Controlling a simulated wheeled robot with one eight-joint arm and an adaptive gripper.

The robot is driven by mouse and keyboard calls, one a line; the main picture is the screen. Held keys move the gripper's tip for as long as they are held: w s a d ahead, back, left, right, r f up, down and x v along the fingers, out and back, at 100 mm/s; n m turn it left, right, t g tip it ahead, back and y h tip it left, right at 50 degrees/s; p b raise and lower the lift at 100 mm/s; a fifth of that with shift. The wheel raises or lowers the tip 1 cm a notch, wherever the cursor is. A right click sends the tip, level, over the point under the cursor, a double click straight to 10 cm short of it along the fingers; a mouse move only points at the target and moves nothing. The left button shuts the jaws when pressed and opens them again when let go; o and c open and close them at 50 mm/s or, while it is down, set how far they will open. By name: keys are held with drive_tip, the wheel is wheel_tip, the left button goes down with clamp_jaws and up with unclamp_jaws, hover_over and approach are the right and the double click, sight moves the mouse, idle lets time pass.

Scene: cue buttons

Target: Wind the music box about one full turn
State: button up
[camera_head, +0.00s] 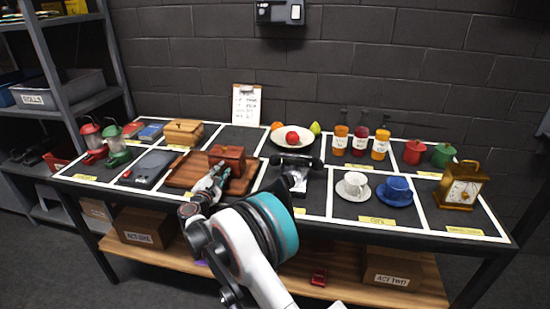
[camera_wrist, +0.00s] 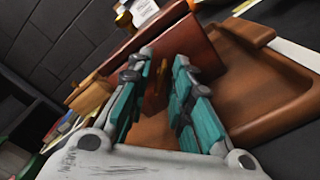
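The music box is most likely the reddish-brown wooden box (camera_head: 227,156) standing on a brown wooden board (camera_head: 185,176) on the table. In the wrist view the box (camera_wrist: 196,42) rises just ahead of my fingers, with the board (camera_wrist: 265,92) to its right. My gripper (camera_head: 219,172) is at the near side of the box. In the wrist view its teal-padded fingers (camera_wrist: 164,58) are apart. A small brass-coloured piece (camera_wrist: 158,83), perhaps the winding key, shows between them. I cannot tell whether either finger touches it.
A grey case (camera_head: 148,168) lies left of the board and a tan wooden box (camera_head: 184,132) behind it. A dark handset-like object (camera_head: 296,160) is to the right. Cups, jars and a brass clock (camera_head: 461,186) stand further right. A brick wall closes the back.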

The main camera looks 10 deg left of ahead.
drive_tip(key=n, duration=0.4)
drive_tip(key=s+p, duration=0.1)
drive_tip(key=s, duration=0.3)
drive_tip(key=s+p, duration=0.2)
drive_tip(key=s, duration=0.3)
drive_tip(key=s+a+p, duration=0.1)
drive_tip(key=s, duration=0.3)
drive_tip(key=shift+s+a+r, duration=0.1)
drive_tip(key=shift+s+r, duration=0.05)
drive_tip(key=w+d+r+m+g+h, duration=0.1)
drive_tip(key=d+r+m, duration=0.3)
drive_tip(key=d, duration=0.5)
drive_tip(key=w+d+r+m+g+h, duration=0.2)
drive_tip(key=d+r, duration=0.3)
drive_tip(key=d, duration=0.5)
drive_tip(key=w+d+r+m+g+h, duration=0.1)
drive_tip(key=w+d+r+m, duration=0.3)
drive_tip(key=d, duration=0.5)
drive_tip(key=shift+d+r+m+g, duration=0.3)
drive_tip(key=shift+d+r+m, duration=0.1)
drive_tip(key=shift+m, duration=0.4)
